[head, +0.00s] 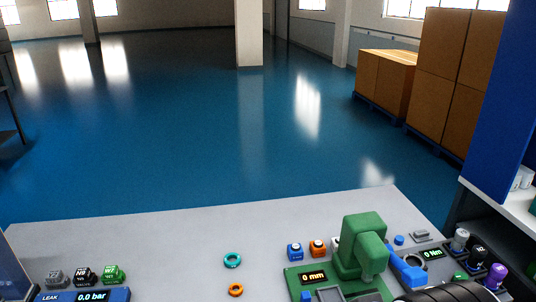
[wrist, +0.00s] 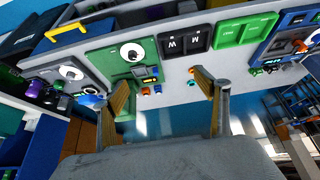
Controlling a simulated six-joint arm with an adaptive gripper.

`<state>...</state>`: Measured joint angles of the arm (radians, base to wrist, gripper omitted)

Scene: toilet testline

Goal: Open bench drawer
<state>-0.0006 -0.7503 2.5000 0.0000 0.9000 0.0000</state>
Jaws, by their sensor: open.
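The grey bench (head: 180,225) fills the bottom of the head view, and its top also shows tilted in the wrist view (wrist: 175,75). I cannot make out a drawer front for certain in either view. A yellow bar handle (wrist: 65,31) shows at the upper left of the wrist view, by a dark box-like part; I cannot tell whether it belongs to the drawer. My gripper (wrist: 157,85) is open and empty in the wrist view, its two fingers wide apart and pointing towards the bench. It appears apart from the handle.
A green press-like fixture (head: 362,245) stands on the bench at the right. Small connectors (head: 85,276), a teal ring (head: 232,260) and an orange ring (head: 236,290) lie on the bench. Cardboard boxes (head: 385,80) stand beyond it. The blue floor (head: 200,130) is clear.

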